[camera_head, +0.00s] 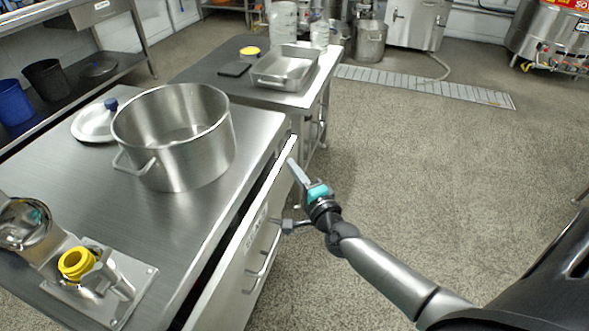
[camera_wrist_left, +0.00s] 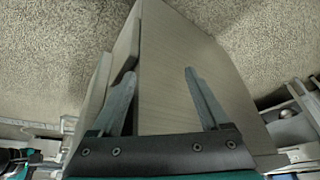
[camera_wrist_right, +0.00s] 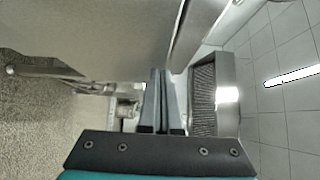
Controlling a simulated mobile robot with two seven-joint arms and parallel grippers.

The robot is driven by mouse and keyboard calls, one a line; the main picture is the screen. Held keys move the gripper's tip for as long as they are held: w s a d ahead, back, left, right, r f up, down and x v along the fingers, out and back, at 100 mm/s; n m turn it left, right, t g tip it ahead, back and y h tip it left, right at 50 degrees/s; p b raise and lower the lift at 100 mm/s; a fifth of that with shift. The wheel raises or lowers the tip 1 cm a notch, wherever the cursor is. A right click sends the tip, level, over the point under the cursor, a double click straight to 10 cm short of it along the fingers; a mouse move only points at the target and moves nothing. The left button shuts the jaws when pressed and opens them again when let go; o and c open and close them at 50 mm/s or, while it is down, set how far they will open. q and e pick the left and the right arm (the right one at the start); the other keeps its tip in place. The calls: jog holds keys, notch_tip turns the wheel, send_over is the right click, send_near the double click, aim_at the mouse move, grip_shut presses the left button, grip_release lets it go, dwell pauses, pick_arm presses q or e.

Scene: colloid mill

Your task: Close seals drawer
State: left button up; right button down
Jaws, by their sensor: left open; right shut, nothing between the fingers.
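The seals drawer (camera_head: 225,285) is in the front of the steel bench, at the lower middle of the head view. My right gripper (camera_head: 297,172) is beside the far end of the drawer front; contact cannot be told. Its fingers are together and empty in the right wrist view (camera_wrist_right: 163,100). My left gripper (camera_wrist_left: 162,98) is open in the left wrist view, in front of a grey cabinet-like surface.
A second table behind holds a steel tray (camera_head: 285,68).

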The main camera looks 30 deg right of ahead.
aim_at(275, 166)
jog(key=w+a, duration=0.3)
jog(key=shift+w, duration=0.3)
pick_arm(q)
jog(key=shift+f, duration=0.5)
pick_arm(e)
jog(key=shift+a+r, duration=0.1)
jog(key=shift+a, duration=0.1)
jog(key=shift+w, duration=0.1)
pick_arm(q)
jog(key=shift+d, duration=0.1)
